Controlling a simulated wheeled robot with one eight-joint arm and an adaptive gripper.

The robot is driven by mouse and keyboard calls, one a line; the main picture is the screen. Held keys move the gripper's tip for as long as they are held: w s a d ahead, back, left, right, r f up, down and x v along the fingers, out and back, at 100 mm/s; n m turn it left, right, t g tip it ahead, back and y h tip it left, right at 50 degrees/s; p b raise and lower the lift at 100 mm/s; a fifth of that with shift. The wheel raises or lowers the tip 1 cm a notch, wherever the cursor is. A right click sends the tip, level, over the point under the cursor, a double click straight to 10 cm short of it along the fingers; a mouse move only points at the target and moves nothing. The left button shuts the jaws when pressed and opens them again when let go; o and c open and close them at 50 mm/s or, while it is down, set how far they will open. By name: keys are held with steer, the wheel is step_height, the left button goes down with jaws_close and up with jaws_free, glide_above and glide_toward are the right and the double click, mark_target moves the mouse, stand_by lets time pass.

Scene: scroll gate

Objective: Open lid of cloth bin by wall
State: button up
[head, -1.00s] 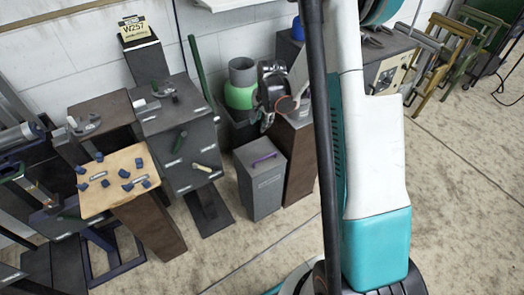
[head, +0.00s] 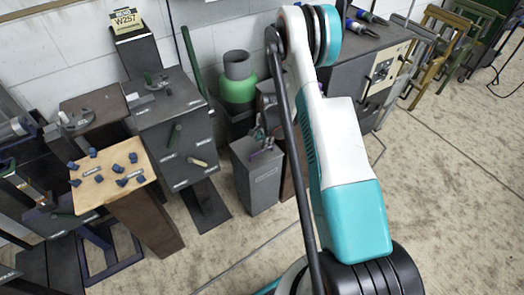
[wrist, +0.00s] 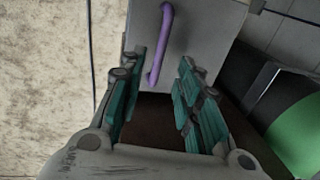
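The grey cloth bin (head: 257,185) stands on the floor by the wall, with a small unreadable label on its front. Its lid looks closed and carries a purple handle (head: 262,152), partly covered by my gripper (head: 264,142) in the head view. In the wrist view the handle (wrist: 161,45) runs up the grey lid (wrist: 205,30), ahead of and between the fingers of my open gripper (wrist: 158,72). The fingers hold nothing. Whether they touch the lid or handle cannot be told.
A dark stand with clamps (head: 175,130) is close left of the bin. A green and grey vessel (head: 238,80) stands behind it. A wooden-topped stand with several blue pieces (head: 112,175) is further left. The floor in front is clear.

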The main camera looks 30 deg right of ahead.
steer(key=f+b, duration=0.1)
steer(key=f, duration=0.2)
steer(key=w+f+b, duration=0.1)
steer(key=f, duration=0.2)
steer(key=shift+w+f, duration=0.15)
jaws_close()
